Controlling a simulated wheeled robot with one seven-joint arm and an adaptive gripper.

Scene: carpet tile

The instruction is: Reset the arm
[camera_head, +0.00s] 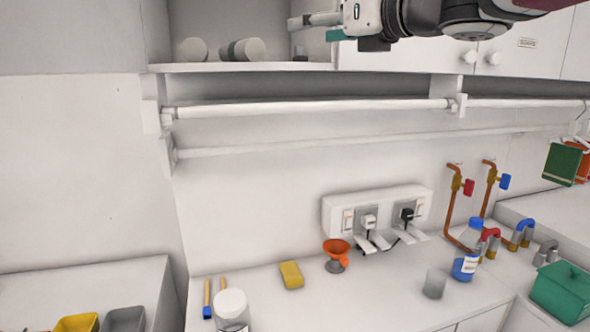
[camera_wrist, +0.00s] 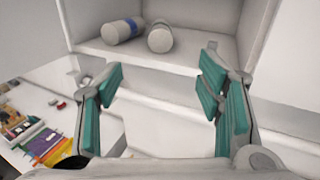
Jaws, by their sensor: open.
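My gripper (camera_head: 318,26) is at the top of the head view, raised in front of the open wall cabinet (camera_head: 250,67). In the wrist view my gripper (camera_wrist: 158,76) shows its teal finger pads spread wide apart, with nothing between them. Two pale cylindrical containers lie on their sides on the cabinet shelf, beyond the fingers. One container (camera_wrist: 122,32) has a blue band, and the other container (camera_wrist: 159,38) shows its round end. The fingers are apart from both.
Rails (camera_head: 310,108) run below the cabinet. Closed cabinet doors (camera_head: 515,55) are at right.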

